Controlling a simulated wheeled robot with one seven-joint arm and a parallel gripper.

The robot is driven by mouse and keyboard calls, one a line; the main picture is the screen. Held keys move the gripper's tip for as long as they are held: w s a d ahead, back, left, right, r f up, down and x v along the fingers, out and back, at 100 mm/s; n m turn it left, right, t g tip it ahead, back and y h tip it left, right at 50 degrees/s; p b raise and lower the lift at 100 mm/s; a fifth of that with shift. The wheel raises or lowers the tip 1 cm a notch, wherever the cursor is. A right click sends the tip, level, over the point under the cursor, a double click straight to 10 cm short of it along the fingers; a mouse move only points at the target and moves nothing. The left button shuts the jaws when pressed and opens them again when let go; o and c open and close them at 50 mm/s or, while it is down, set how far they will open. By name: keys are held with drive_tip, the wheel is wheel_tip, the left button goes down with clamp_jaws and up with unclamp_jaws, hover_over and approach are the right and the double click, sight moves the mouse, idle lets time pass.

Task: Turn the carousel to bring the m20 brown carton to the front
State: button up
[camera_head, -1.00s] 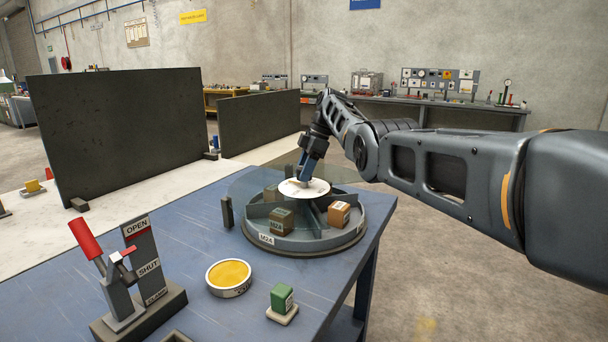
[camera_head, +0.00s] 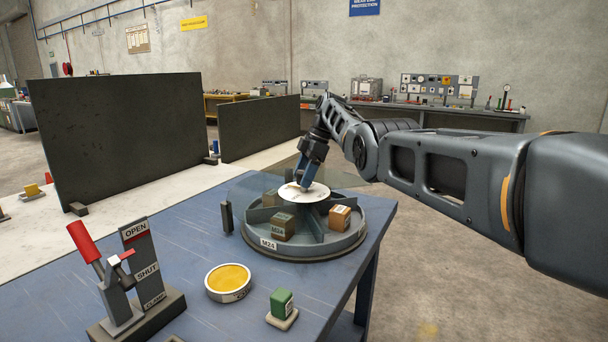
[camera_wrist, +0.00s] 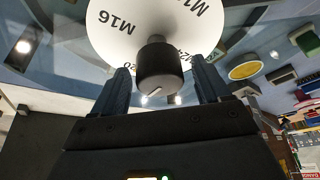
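The round grey carousel (camera_head: 330,250) stands on the blue table, with dividers and a white top disc (camera_head: 312,193). A brown carton (camera_head: 284,229) at the front left seems to read M24, like the rim label. An orange-brown carton (camera_head: 340,218) sits at the right and another brown carton (camera_head: 270,198) at the back left; I cannot read either as M20. My gripper (camera_head: 301,186) is over the disc. In the wrist view, its open fingers (camera_wrist: 163,88) flank a dark knob (camera_wrist: 160,68), with narrow gaps. The disc shows M16 and partly hidden labels.
A red-handled lever stand (camera_head: 115,285) marked OPEN and SHUT is at the front left. A yellow-topped round tin (camera_head: 228,282) and a green block (camera_head: 282,304) stand before the carousel. A dark post (camera_head: 227,217) is at its left. Dark panels (camera_head: 120,135) stand behind.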

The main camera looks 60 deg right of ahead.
drive_tip(key=v, duration=0.7)
drive_tip(key=shift+r+b, duration=0.35)
drive_tip(key=shift+s, duration=0.2)
idle(0.3)
